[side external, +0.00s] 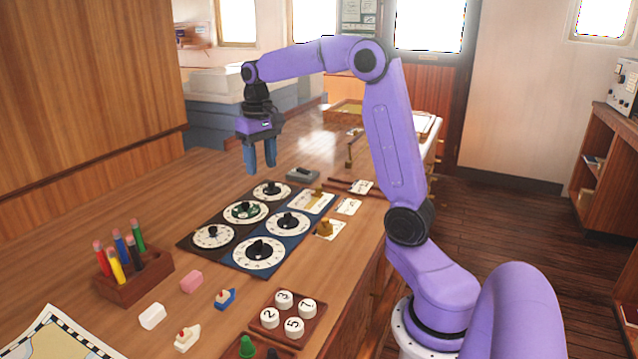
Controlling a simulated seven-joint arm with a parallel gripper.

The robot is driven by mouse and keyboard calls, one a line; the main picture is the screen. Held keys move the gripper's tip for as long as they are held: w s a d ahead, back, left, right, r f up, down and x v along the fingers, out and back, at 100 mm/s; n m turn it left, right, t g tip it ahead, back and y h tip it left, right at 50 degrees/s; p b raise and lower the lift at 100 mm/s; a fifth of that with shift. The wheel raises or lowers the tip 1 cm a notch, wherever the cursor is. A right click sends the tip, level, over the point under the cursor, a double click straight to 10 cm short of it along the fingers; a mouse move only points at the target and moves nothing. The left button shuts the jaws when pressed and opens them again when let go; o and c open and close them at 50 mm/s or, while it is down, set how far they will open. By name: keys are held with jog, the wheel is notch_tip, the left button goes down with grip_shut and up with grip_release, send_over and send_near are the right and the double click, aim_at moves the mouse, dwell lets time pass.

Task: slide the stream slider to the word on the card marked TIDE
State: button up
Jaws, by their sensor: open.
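My gripper (260,170) hangs over the far part of the table with its blue fingers pointing down and a narrow gap between them. It is empty and above the board. A white plate with a tan knob (313,202) lies at the right of the dark dial board, and a second white piece with a tan part (328,230) lies nearer. I cannot tell which is the stream slider. Small white cards lie to the right, one farther (361,187) and one nearer (349,206). Their words are too small to read, so I cannot tell which is marked TIDE.
The dial board (228,234) carries several round dials with black knobs. A grey object (302,175) lies behind it. A wooden holder of coloured markers (133,273), erasers, toy boats and a tray of numbered discs (287,316) stand nearer. The table's left middle is clear.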

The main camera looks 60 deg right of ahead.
jog(key=d+r+m, duration=0.1)
jog(key=d+m, duration=0.3)
jog(key=d, duration=0.9)
jog(key=m, duration=0.4)
send_over(319, 187)
notch_tip(319, 187, down, 17)
jog(key=shift+a+r, duration=0.1)
